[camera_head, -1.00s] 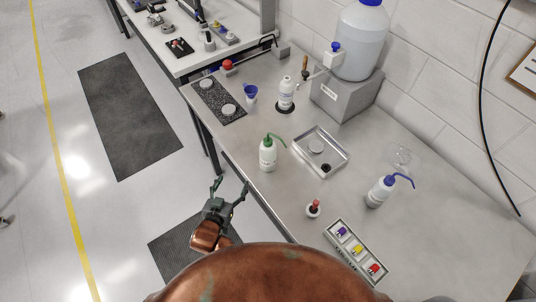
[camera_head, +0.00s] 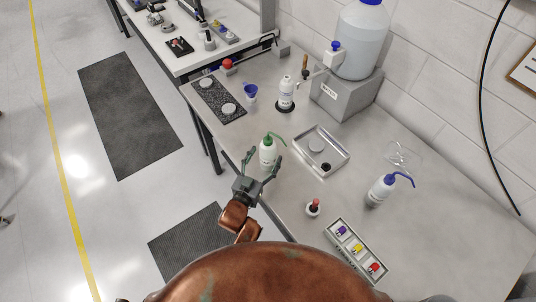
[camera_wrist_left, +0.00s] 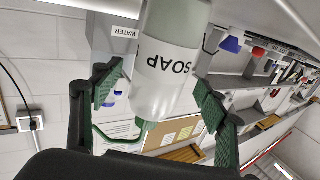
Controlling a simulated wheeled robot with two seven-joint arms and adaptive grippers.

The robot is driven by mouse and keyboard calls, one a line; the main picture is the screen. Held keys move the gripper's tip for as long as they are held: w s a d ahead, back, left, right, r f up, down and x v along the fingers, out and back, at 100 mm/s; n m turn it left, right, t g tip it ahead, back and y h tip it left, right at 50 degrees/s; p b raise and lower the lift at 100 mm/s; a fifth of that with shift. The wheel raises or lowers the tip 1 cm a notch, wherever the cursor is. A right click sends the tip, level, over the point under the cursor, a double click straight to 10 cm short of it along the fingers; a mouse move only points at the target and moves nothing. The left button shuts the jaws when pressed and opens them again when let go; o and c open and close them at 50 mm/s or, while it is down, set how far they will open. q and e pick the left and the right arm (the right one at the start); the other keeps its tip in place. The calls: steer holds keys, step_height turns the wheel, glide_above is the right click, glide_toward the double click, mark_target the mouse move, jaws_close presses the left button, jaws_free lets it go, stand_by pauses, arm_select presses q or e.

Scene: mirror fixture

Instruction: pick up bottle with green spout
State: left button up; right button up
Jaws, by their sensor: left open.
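The bottle with green spout (camera_head: 268,151) stands upright near the front edge of the grey bench. My left gripper (camera_head: 263,159) is open in front of it, with one finger to each side. In the left wrist view the picture is turned over, and the white bottle (camera_wrist_left: 165,80), marked SOAP, shows between the two spread green fingers. Its thin green spout tube (camera_wrist_left: 112,138) bends to the left there. I see no finger clearly pressing on the bottle. My right gripper is not in view.
A metal tray (camera_head: 338,165) lies right of the bottle. A white bottle (camera_head: 286,93) and dark mat (camera_head: 218,103) are behind. Bare bench lies between.

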arm_select(q)
steer(key=x, duration=0.2)
steer(key=shift+w+d+f, duration=0.15)
steer(key=shift+w+d, duration=0.1)
steer(key=shift+w, duration=0.1)
steer(key=shift+c, duration=0.2)
steer(key=c, duration=0.8)
